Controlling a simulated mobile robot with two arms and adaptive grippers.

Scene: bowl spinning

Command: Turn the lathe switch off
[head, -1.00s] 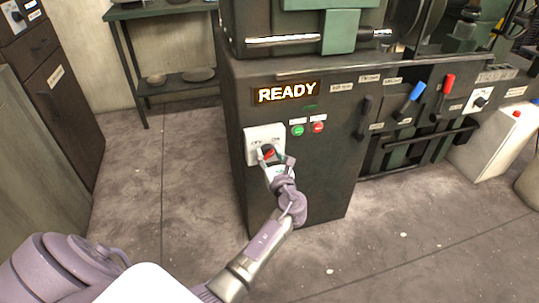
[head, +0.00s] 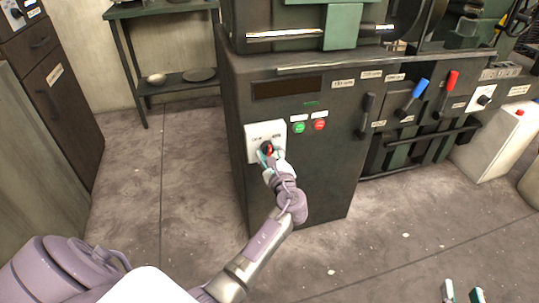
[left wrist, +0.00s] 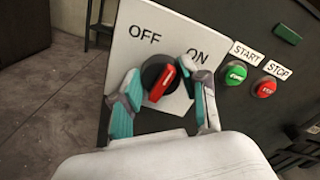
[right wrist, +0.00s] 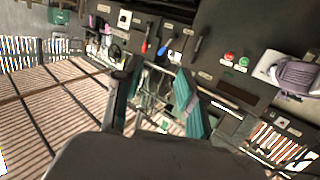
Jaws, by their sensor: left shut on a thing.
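The lathe switch is a black round knob with a red handle (left wrist: 161,82) on a white plate (left wrist: 133,50) marked OFF and ON. In the head view the switch plate (head: 252,134) is on the front of the dark lathe cabinet. The red handle's upper end points roughly between the two words. My left gripper (head: 267,155) is shut on the knob, with one teal-padded finger on each side in the left wrist view (left wrist: 160,92). My right gripper (head: 462,291) is open and empty, at the bottom right of the head view and away from the switch.
A green button (head: 299,127) and a red button (head: 319,125) sit right of the switch, below a dark display (head: 287,89). Levers with blue (head: 421,87) and red (head: 452,80) handles are further right. The floor before the cabinet is clear.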

